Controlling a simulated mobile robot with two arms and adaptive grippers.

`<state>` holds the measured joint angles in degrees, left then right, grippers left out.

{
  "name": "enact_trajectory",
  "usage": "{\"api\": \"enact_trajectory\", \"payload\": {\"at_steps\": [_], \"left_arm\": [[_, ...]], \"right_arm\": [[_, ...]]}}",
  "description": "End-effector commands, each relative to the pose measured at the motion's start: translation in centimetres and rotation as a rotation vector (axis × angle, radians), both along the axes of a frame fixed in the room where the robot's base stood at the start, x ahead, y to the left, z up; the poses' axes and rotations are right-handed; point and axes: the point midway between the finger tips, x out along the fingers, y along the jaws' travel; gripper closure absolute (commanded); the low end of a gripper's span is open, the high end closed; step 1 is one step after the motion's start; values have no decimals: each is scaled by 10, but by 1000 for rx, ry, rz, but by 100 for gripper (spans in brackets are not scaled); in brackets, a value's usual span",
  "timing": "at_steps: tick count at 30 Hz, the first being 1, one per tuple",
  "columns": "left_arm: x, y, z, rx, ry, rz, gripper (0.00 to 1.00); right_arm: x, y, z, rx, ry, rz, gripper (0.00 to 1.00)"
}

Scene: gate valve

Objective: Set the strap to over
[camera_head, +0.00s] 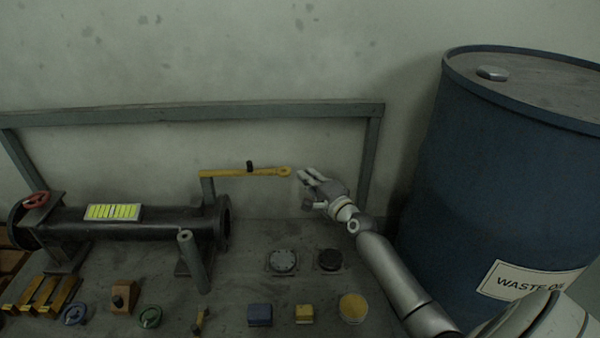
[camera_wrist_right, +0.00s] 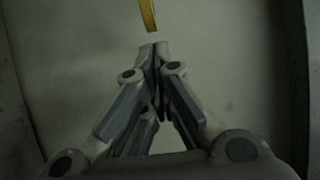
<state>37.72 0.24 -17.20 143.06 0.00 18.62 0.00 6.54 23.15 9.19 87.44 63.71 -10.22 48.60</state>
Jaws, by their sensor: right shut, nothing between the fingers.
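The strap appears to be the yellow bar (camera_head: 240,173) in the head view. It lies about level, with its left end on a short post on the dark pipe and a ringed right end in free air. A small black knob sits on its top. My right gripper (camera_head: 302,178) is just right of the ringed end, with a small gap that I cannot judge exactly. In the right wrist view my right gripper (camera_wrist_right: 155,48) is shut and empty, and the yellow bar's end (camera_wrist_right: 148,15) shows just beyond the fingertips. My left gripper is not in view.
The dark pipe (camera_head: 160,224) with a red handwheel (camera_head: 36,200) stands at left. A grey upright post (camera_head: 195,262) stands before the pipe's right end. Several small blocks and knobs line the table front. A blue waste oil drum (camera_head: 490,170) stands right of my arm.

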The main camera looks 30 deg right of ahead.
Motion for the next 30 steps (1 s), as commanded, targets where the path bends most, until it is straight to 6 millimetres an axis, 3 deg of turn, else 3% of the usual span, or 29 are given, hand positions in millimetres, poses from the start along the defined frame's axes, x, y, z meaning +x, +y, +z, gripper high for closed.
{"api": "enact_trajectory", "payload": {"at_steps": [6, 12, 30], "left_arm": [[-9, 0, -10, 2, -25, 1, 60], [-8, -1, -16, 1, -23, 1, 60], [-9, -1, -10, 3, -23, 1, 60]], "right_arm": [[33, -1, -3, 1, -1, -1, 100], [47, -2, -2, 0, 0, 0, 100], [48, 0, 1, 0, 2, -8, 100]]}}
